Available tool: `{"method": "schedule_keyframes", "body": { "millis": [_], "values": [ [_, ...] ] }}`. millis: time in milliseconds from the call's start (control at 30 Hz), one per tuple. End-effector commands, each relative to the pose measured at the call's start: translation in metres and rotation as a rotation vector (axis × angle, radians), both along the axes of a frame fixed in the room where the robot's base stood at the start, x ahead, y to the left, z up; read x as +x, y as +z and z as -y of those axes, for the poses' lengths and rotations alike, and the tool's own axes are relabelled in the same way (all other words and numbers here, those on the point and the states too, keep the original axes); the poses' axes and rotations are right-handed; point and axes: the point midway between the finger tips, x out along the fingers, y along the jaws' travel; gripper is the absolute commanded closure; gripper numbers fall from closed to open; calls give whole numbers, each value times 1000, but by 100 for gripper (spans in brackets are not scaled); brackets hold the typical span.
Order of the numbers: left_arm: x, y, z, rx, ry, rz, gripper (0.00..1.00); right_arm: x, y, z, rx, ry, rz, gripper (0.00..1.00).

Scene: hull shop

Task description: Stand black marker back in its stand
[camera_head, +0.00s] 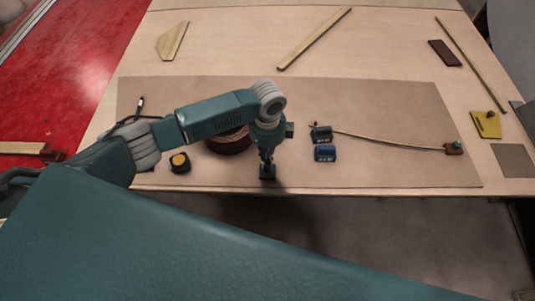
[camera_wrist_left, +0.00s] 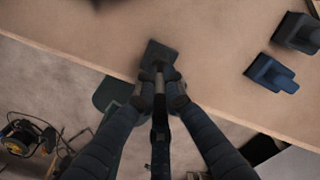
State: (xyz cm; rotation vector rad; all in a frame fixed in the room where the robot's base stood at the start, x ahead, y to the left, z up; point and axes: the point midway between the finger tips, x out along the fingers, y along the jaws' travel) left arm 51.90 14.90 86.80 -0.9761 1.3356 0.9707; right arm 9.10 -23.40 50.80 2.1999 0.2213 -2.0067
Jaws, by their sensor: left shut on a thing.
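My left gripper (camera_head: 267,160) points down over the front edge of the table mat and is shut on a thin dark marker. In the left wrist view the marker (camera_wrist_left: 160,135) runs between the two fingers of my left gripper (camera_wrist_left: 159,90), with a lighter band near the fingertips. The dark square stand (camera_head: 268,174) is right below the fingertips, close to the table's front edge. The stand also shows just beyond the fingertips in the left wrist view (camera_wrist_left: 160,51). I cannot tell whether the marker's tip is inside the stand. My right gripper is not in view.
A reddish-brown round thing (camera_head: 230,144) is partly hidden behind my left arm. A black-and-yellow tape measure (camera_head: 180,162) lies to the left. The mat's back right part is clear.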

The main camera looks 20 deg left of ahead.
Motion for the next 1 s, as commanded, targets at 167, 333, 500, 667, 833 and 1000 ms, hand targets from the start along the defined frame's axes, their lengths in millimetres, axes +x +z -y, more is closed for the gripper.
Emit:
{"method": "schedule_keyframes", "body": {
  "millis": [167,333,500,667,833,1000],
  "values": [
    [0,0,0,0,0,0,69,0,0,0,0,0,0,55],
    [0,0,0,0,-1,0,69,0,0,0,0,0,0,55],
    [0,3,0,0,-1,1,69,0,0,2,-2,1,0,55],
    [1,22,1,-2,-3,5,69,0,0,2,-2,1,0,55],
    [1,59,0,-1,-2,5,69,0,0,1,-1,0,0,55],
    [1,93,0,-1,-1,5,69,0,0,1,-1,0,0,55]
  ]
}}
